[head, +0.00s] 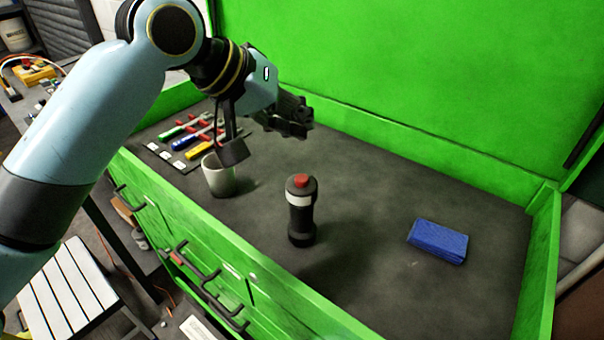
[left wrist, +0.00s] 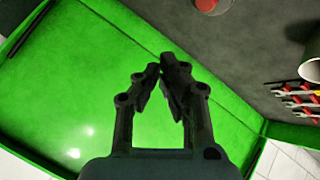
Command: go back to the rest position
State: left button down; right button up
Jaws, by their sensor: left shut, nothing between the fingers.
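My left gripper (head: 298,118) is raised above the green workbench's dark top (head: 370,220), near the back wall of the bench. In the left wrist view its fingers (left wrist: 168,72) come together at the tips with nothing between them. My right gripper is in neither view.
A black bottle with a red cap (head: 301,215) stands upright mid-bench. A grey-white mug (head: 218,178) stands to its left, near several screwdrivers (head: 185,141). A blue cloth or pad (head: 438,241) lies at the right. The green back panel (head: 420,70) rises behind. A white slatted stool (head: 70,290) is below left.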

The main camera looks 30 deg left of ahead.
pick_arm(q)
jog(key=s+a+f+m+g+y, duration=0.25)
jog(key=s+f, duration=0.35)
jog(key=s, duration=0.5)
jog(key=s+a+f+m+g+y, duration=0.25)
jog(key=s+f, duration=0.35)
jog(key=s, duration=0.5)
notch_tip(320, 180, down, 38)
jog(key=s+a+g+b, duration=0.1)
jog(key=s+a+b, duration=0.1)
jog(key=b, duration=1.1)
jog(key=s+f+b, duration=0.3)
jog(key=s+f, duration=0.3)
jog(key=f, duration=0.3)
jog(key=s+f+g+b, duration=0.1)
jog(key=s+f+b, duration=0.3)
jog(key=f, duration=0.5)
jog(key=s+a+f+b, duration=0.1)
jog(key=s+f+b, duration=0.3)
jog(key=s+f, duration=0.4)
jog(key=shift+s+f+n, duration=0.25)
jog(key=shift+f+n, duration=0.15)
jog(key=shift+f, duration=0.15)
